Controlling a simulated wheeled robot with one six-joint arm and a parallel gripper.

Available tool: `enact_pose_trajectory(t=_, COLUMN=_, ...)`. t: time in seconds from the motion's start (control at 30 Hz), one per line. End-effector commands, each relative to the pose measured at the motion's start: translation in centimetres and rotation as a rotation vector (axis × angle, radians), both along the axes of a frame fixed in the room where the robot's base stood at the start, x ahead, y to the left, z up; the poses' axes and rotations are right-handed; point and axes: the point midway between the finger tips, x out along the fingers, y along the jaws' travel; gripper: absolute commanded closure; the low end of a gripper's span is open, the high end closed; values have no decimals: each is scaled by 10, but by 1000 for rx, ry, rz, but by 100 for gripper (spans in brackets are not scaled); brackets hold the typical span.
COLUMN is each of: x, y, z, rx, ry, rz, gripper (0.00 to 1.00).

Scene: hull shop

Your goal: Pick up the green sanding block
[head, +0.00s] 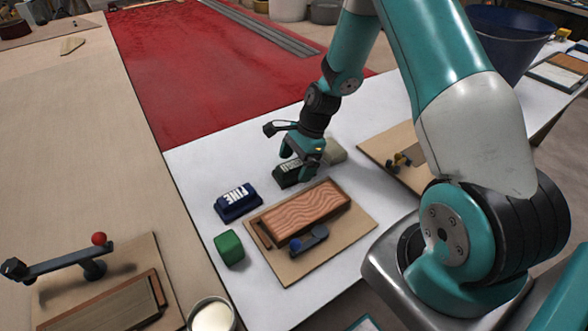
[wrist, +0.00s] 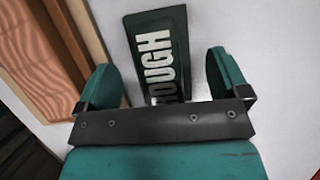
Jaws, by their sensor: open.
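A dark green block with white "ROUGH" lettering (head: 287,174) lies on the white table top, beyond the wood-grain board. It also shows in the wrist view (wrist: 158,30), its lower part hidden behind my gripper's dark bar. My gripper (head: 299,163) is open and points down at this block. In the wrist view the fingers (wrist: 162,78) stand on either side of the lettered block, with gaps visible. I cannot tell how high they are above it. A plain, brighter green block (head: 230,248) sits nearer, left of the wooden board.
A blue "FINE" block (head: 237,202) lies left of the wood-grain board (head: 304,214), which rests on a tan base (head: 345,240). A pale block (head: 334,151) stands close behind my gripper. A white cup (head: 211,316) stands at the front.

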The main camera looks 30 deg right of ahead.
Motion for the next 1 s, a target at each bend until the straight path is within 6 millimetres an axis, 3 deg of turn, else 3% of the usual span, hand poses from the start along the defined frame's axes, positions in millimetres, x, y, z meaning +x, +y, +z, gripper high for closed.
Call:
enact_pose_trajectory(t=0.1, x=1, y=4, z=-11, rx=-1, ry=0, rz=-1, gripper=6)
enact_pose_trajectory(t=0.37, x=1, y=5, z=-13, rx=-1, ry=0, rz=-1, gripper=6)
enact_pose_trajectory(t=0.6, x=1, y=5, z=-13, rx=-1, ry=0, rz=-1, gripper=60)
enact_pose_trajectory(t=1.0, x=1, y=5, z=-5, rx=-1, ry=-3, rz=-1, gripper=61)
